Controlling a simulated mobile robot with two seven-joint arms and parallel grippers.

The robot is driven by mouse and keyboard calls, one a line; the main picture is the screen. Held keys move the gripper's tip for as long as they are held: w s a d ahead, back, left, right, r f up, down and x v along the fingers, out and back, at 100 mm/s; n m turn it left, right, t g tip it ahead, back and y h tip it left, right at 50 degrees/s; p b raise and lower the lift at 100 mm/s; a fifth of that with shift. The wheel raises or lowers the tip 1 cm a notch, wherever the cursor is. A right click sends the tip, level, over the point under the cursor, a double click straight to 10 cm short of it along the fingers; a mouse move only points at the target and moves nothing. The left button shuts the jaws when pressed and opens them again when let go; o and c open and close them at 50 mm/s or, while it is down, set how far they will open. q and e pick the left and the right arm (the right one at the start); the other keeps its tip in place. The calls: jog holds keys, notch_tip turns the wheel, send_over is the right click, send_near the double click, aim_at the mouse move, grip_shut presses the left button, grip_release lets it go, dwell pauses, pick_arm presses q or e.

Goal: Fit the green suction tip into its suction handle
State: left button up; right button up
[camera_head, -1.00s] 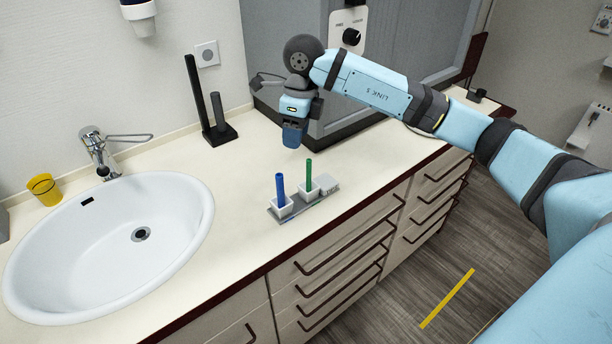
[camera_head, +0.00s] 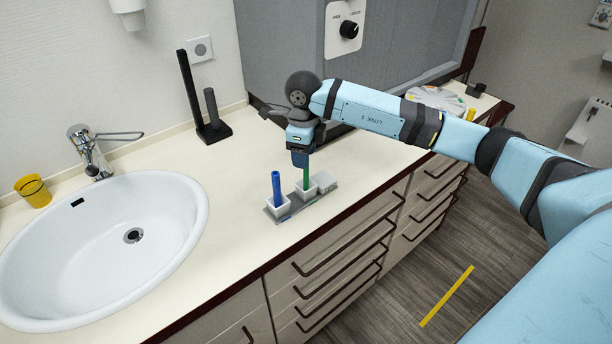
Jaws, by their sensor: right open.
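The green suction tip (camera_head: 306,176) stands upright in a small white cup on a grey tray (camera_head: 270,214) near the counter's front edge. A blue tip (camera_head: 276,187) stands in the cup to its left. My right gripper (camera_head: 301,161) points down right at the top of the green tip and hides its upper end. It is open; I cannot tell whether the fingers surround the tip. The black stand (camera_head: 190,97) with a tall post and a short post (camera_head: 211,108) is at the back by the wall; I cannot tell whether either post is the suction handle. My left gripper is not in view.
A white sink (camera_head: 165,257) with a tap (camera_head: 88,150) and a yellow cup (camera_head: 34,191) is on the left. A grey cabinet (camera_head: 285,50) stands behind my right arm. A round white tray (camera_head: 434,98) lies at the far right. The counter between sink and cups is clear.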

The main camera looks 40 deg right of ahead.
jog(key=f, duration=0.4)
jog(key=shift+d+f+p, duration=0.3)
jog(key=shift+d+p, duration=0.05)
jog(key=shift+p, duration=0.05)
grip_shut()
jog(key=shift+r, duration=0.1)
notch_tip(320, 180, up, 20)
jog(key=b, duration=0.1)
jog(key=shift+b, duration=0.3)
